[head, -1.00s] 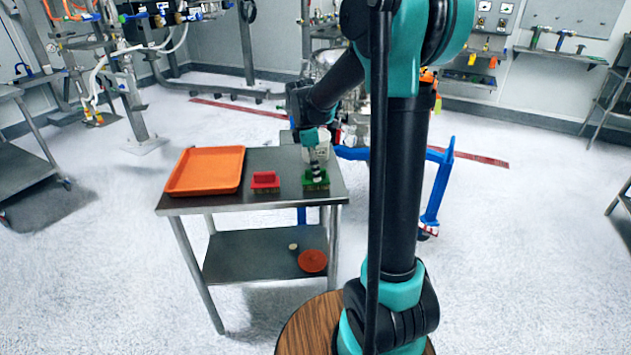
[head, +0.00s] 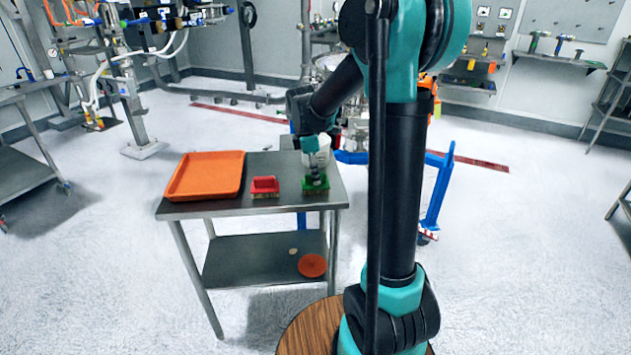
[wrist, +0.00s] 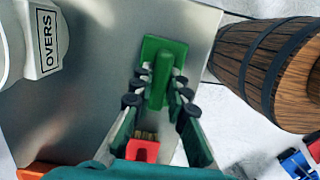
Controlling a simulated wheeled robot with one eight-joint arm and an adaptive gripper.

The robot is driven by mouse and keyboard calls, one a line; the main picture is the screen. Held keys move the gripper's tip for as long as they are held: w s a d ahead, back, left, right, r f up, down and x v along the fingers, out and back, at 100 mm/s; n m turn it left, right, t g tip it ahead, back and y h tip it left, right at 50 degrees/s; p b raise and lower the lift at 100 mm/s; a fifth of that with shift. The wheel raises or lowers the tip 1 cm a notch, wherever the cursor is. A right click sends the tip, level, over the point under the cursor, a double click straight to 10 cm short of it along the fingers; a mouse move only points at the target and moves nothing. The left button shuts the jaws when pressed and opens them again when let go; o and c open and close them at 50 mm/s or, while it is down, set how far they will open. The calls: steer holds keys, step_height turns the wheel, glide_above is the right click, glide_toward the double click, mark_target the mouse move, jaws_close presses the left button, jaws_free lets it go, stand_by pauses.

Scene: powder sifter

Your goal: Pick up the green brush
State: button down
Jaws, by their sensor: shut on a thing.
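The green brush (head: 316,184) is at the right end of the metal table's top (head: 290,207), with its bristles facing down. In the wrist view the green brush (wrist: 163,56) has a raised handle between my fingers. My gripper (wrist: 165,88) is shut on this handle from above, one finger along each side. In the head view my gripper (head: 314,170) points down at the brush. I cannot tell whether the bristles still touch the tabletop.
A red brush (head: 264,186) stands left of the green brush. An orange tray (head: 206,177) lies further left. A white container (head: 318,152) marked OVERS in the wrist view (wrist: 46,42) stands behind my gripper. The lower shelf holds an orange-red disc (head: 312,265).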

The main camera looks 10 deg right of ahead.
steer(key=shift+r, duration=0.15)
step_height(320, 180, up, 20)
stand_by(0.4)
steer(key=c, duration=2.2)
jaws_free()
jaws_close()
